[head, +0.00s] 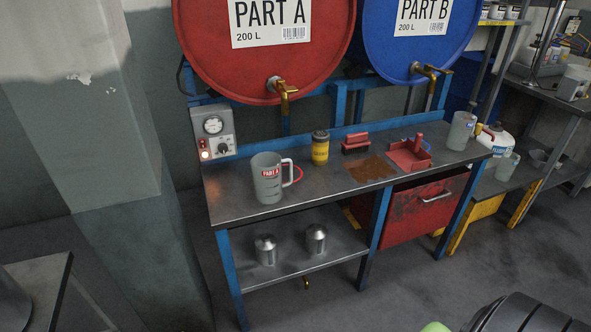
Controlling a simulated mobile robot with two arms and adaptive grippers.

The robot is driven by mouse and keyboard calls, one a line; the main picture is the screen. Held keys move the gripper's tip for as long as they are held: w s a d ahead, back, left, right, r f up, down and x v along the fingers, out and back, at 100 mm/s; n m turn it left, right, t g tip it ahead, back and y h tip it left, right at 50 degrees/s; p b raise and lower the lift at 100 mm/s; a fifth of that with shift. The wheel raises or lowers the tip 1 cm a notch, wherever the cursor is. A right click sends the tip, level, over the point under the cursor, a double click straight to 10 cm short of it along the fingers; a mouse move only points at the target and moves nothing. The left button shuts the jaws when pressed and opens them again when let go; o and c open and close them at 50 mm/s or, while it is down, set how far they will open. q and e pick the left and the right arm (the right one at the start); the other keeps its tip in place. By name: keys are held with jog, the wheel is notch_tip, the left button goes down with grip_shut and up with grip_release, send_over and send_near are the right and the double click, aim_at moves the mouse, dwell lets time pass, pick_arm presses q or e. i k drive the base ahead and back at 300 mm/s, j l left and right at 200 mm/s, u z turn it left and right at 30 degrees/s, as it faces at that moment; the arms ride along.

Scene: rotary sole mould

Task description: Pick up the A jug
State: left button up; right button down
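The A jug (268,187) is a translucent grey jug with a red and white "PART A" label. It stands upright on the left part of the steel bench top (232,206), with its handle to the right. A red ring-like thing lies right behind the handle, partly hidden by it. The jug's inside cannot be made out. Neither of my grippers shows in this view, and nothing is touching the jug.
A yellow-labelled jar (320,148), a red block (355,143), a brown stain and a red tray (408,155) are to its right. Another jug (461,131) stands at the bench's right end. The red drum (262,70) with its brass tap (282,90) overhangs behind.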

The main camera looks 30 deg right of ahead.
aim_at(266, 166)
jog(key=z, duration=0.9)
jog(key=i+l+u, duration=0.15)
jog(key=l+u, duration=0.2)
jog(key=i+l+u, duration=0.1)
jog(key=l+u, duration=0.15)
jog(key=u, duration=0.15)
jog(key=l+u, duration=0.35)
jog(key=i, duration=0.05)
